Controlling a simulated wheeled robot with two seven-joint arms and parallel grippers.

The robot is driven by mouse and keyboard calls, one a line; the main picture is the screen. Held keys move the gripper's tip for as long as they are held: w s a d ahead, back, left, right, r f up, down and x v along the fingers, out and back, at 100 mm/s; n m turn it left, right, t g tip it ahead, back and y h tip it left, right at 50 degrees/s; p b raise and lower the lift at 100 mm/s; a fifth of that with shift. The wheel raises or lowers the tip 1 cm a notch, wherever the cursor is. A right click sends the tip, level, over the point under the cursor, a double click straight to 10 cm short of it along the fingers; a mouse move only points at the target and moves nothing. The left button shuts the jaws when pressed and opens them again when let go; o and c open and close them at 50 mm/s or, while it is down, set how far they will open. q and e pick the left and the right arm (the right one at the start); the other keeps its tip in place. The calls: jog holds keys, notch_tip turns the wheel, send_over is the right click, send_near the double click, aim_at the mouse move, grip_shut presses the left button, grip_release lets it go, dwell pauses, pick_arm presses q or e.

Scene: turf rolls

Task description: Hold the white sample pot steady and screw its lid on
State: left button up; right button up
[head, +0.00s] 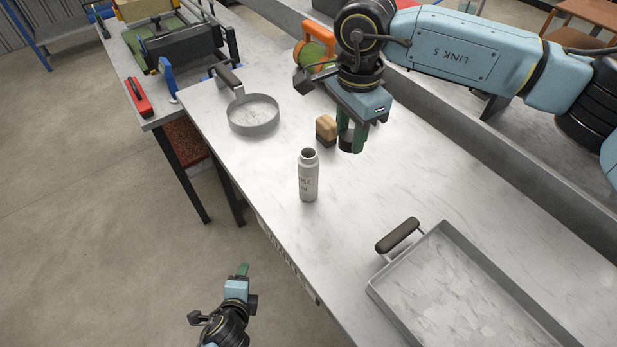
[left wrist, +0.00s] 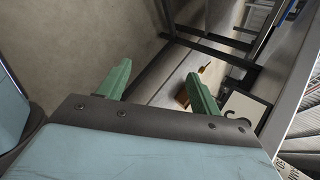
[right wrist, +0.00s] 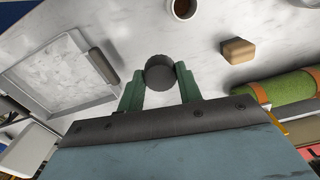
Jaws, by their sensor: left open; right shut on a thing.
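The white sample pot (head: 308,178) stands upright and open-topped on the pale marbled table, with dark lettering on its side. Its open mouth shows at the top of the right wrist view (right wrist: 183,8). My right gripper (head: 351,143) is shut on the dark round lid (right wrist: 160,73), behind and to the right of the pot in the head view. The lid (head: 349,144) is apart from the pot. My left gripper (head: 243,270) is open and empty, off the table's near edge and low at the left; its two green fingers are spread in the left wrist view (left wrist: 160,88).
A wooden-topped block (head: 326,128) stands close beside my right gripper. A round shallow pan (head: 252,127) lies at the back left. A large grey tray (head: 375,290) with a dark handle fills the front right. The table around the pot is clear.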

pick_arm(q)
jog(key=w+d+r+m+t, duration=0.2)
jog(key=r+m, duration=0.1)
jog(key=r, duration=0.4)
jog(key=w+d+r+m+t+p, duration=0.1)
jog(key=w+r+m+t, duration=0.15)
jog(key=r, duration=0.45)
jog(key=w+d+r+m+t, duration=0.2)
jog(key=w+r+m, duration=0.15)
jog(key=r, duration=0.45)
jog(key=m+t+h, duration=0.2)
jog(key=m+h, duration=0.3)
jog(key=m, duration=0.6)
send_near(311, 159)
notch_tip(311, 159, down, 2)
jog(key=shift+w+a+f+g, duration=0.1)
jog(key=shift+w+a+g, duration=0.05)
jog(key=shift+a+g, duration=0.15)
pick_arm(e)
jog(key=w+a+r+m, duration=0.1)
jog(key=a+r+m, duration=0.2)
jog(key=a+m, duration=0.4)
jog(key=shift+a+r, duration=0.15)
jog(key=shift+r, duration=0.05)
jog(key=shift+w, duration=0.1)
pick_arm(q)
jog(key=x, duration=1.2)
jog(key=shift+c, duration=0.4)
